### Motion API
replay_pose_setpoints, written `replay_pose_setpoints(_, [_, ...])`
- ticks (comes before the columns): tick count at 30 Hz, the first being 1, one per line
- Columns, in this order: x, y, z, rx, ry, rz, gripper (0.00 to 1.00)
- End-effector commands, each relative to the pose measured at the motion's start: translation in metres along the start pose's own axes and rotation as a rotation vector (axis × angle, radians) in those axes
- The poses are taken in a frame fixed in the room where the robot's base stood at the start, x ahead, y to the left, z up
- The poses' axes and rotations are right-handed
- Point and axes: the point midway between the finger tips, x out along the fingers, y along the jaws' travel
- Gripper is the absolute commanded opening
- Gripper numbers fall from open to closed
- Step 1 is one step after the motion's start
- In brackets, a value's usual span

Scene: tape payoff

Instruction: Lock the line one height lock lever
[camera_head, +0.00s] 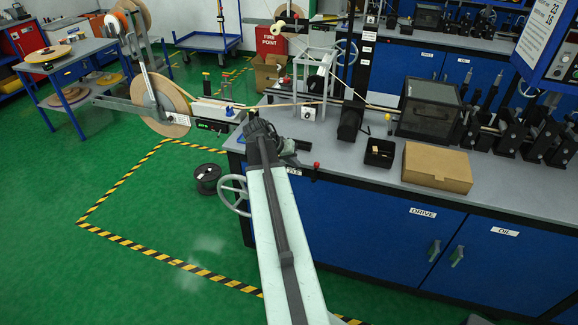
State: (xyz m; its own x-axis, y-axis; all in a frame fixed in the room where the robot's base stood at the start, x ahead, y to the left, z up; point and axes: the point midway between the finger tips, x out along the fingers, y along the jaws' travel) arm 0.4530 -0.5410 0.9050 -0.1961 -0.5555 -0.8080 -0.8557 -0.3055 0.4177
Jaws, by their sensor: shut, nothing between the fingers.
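My arm reaches up from the bottom middle, and my gripper (266,128) is at its far end, by the near left corner of the workbench. The gripper is small and dark here; it is shut and empty. Just right of it, a short dark lever with a red ball knob (316,165) sticks out at the bench edge, near a dark clamp-like part. I cannot tell for certain that this is the line one height lock lever. A spoked handwheel (235,194) is left of my arm, below the bench top. My arm hides part of the bench corner.
The workbench (350,175) holds a cardboard box (437,166), a small black bin (380,153) and a dark covered box (430,109). A tape reel (160,104) on an arm is at upper left. A black spool (208,179) lies on the floor.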

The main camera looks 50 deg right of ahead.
Motion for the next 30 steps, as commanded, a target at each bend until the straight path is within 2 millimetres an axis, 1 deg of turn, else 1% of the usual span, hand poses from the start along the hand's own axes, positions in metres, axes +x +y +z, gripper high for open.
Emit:
replay_pose_setpoints(1, [0.019,-0.004,0.003,0.002,-0.001,0.0,0.0])
replay_pose_setpoints(2, [0.025,-0.004,0.003,0.002,-0.001,0.0,0.0])
replay_pose_setpoints(3, [0.028,0.001,0.002,0.003,-0.002,0.001,0.0])
replay_pose_setpoints(4, [0.026,0.009,0.002,0.002,-0.002,0.001,0.0])
replay_pose_setpoints(6, [0.031,0.019,0.002,0.003,-0.002,0.0,0.0])
replay_pose_setpoints(12, [0.038,0.034,0.001,0.001,-0.001,0.0,0.0])
replay_pose_setpoints(21, [0.039,0.035,0.001,0.0,-0.001,0.0,0.0])
replay_pose_setpoints(22, [0.042,0.035,-0.004,0.0,-0.001,0.0,0.0])
replay_pose_setpoints(30, [0.04,0.04,0.002,0.019,-0.001,-0.033,0.0])
